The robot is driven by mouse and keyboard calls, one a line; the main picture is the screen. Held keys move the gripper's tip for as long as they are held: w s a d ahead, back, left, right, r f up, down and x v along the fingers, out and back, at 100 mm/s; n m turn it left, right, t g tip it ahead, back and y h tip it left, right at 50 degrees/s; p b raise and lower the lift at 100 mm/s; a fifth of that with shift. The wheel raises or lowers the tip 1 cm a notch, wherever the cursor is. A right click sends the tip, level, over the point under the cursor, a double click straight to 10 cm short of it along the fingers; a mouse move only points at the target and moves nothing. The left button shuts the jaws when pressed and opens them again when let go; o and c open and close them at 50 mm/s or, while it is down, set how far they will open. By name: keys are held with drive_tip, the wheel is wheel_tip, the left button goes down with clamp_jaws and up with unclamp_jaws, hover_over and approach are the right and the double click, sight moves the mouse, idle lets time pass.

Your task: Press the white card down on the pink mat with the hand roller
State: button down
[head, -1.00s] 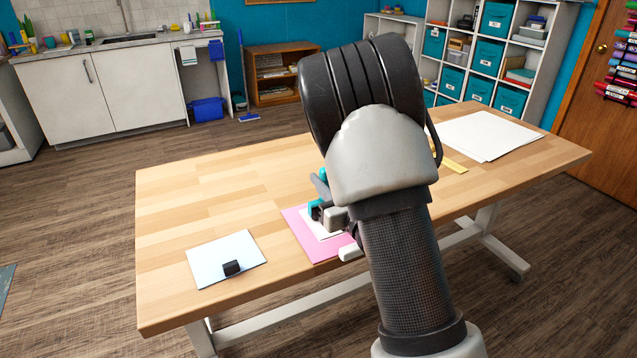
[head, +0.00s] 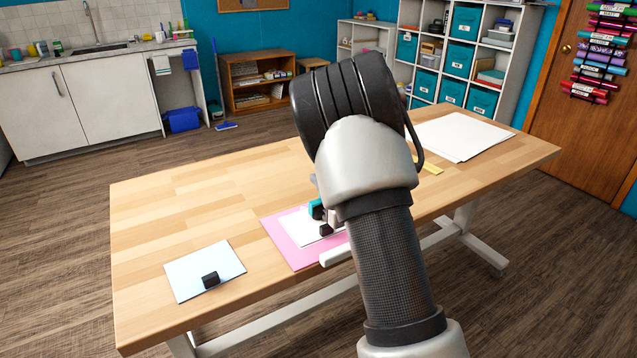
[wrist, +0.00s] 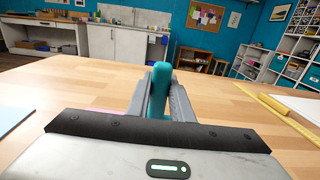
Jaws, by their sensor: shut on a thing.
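The pink mat (head: 283,253) lies flat on the table near its front edge. The white card (head: 293,225) lies on the mat, its right part hidden behind my arm. My gripper (wrist: 159,88) is shut on the teal handle of the hand roller (wrist: 158,75), which stands upright between the fingers in the wrist view. In the head view the roller's teal part (head: 316,209) shows over the card, with a dark piece low beside it. Whether the roller touches the card cannot be told.
A pale blue sheet (head: 190,279) with a small black block (head: 210,280) lies at the table's left. White sheets (head: 463,134) lie at the far right, with a yellow ruler (head: 432,166) nearer.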

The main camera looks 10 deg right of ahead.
drive_tip(key=shift+w+d, duration=0.2)
drive_tip(key=shift+d, duration=0.45)
drive_tip(key=shift+w+d, duration=0.2)
drive_tip(key=shift+d, duration=0.4)
drive_tip(key=s+a, duration=0.3)
drive_tip(key=a, duration=0.8)
drive_tip(key=shift+s+a, duration=0.25)
drive_tip(key=shift+s, duration=0.15)
idle(0.5)
drive_tip(key=shift+w+d, duration=0.3)
drive_tip(key=shift+d, duration=0.7)
drive_tip(key=shift+w+d, duration=0.35)
drive_tip(key=shift+d, duration=0.6)
drive_tip(key=shift+w+d, duration=0.3)
drive_tip(key=shift+d, duration=0.7)
wheel_tip(320, 180, up, 8)
drive_tip(key=p, duration=0.4)
drive_tip(key=shift+a, duration=0.1)
